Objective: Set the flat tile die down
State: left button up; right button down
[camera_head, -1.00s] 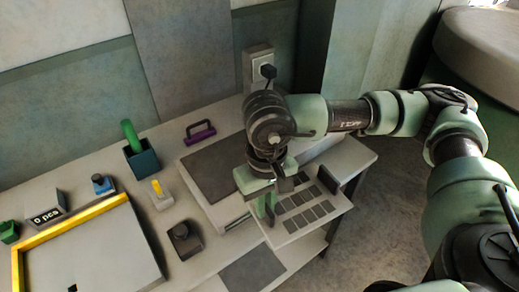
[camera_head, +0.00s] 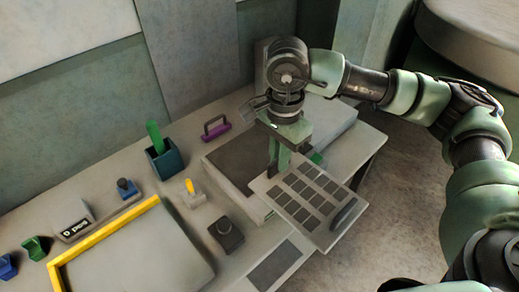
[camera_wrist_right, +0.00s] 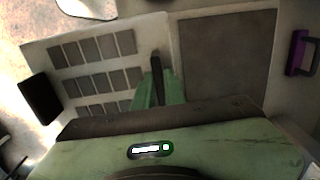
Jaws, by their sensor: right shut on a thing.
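In the right wrist view the die (camera_wrist_right: 62,77) lies left of the green fingers (camera_wrist_right: 158,84), beside the dark plate of the unit (camera_wrist_right: 226,55). I cannot tell whether the die touches what is beneath it. My left gripper is not in view.
A dark rectangular pad (camera_head: 275,266) lies at the table's front edge, below the die. A black knob block (camera_head: 226,234), a yellow-lever switch (camera_head: 192,192), a teal cup (camera_head: 165,161) and a yellow-framed board (camera_head: 150,250) stand to the left. A purple handle (camera_head: 216,127) is behind.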

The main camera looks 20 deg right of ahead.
jog(key=m, duration=0.1)
jog(key=w+r+m, duration=0.1)
jog(key=m, duration=0.1)
jog(key=w+r+m, duration=0.1)
jog(key=m, duration=0.1)
jog(key=shift+w+d+r, duration=0.15)
jog(key=shift+w+r, duration=0.05)
jog(key=shift+r, duration=0.05)
jog(key=w+d+r+m+p, duration=0.25)
jog(key=r+m, duration=0.25)
jog(key=m, duration=0.8)
jog(key=w+d+r+m+p, duration=0.1)
jog(key=w+d+r+m, duration=0.3)
jog(key=m, duration=0.9)
jog(key=shift+m, duration=0.3)
notch_tip(320, 180, down, 19)
jog(key=shift+f+p, duration=0.15)
jog(key=shift+p, duration=1)
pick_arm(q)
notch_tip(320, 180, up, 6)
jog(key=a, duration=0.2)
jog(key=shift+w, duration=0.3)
pick_arm(e)
jog(key=shift+d+f, duration=0.1)
jog(key=shift+f, duration=0.1)
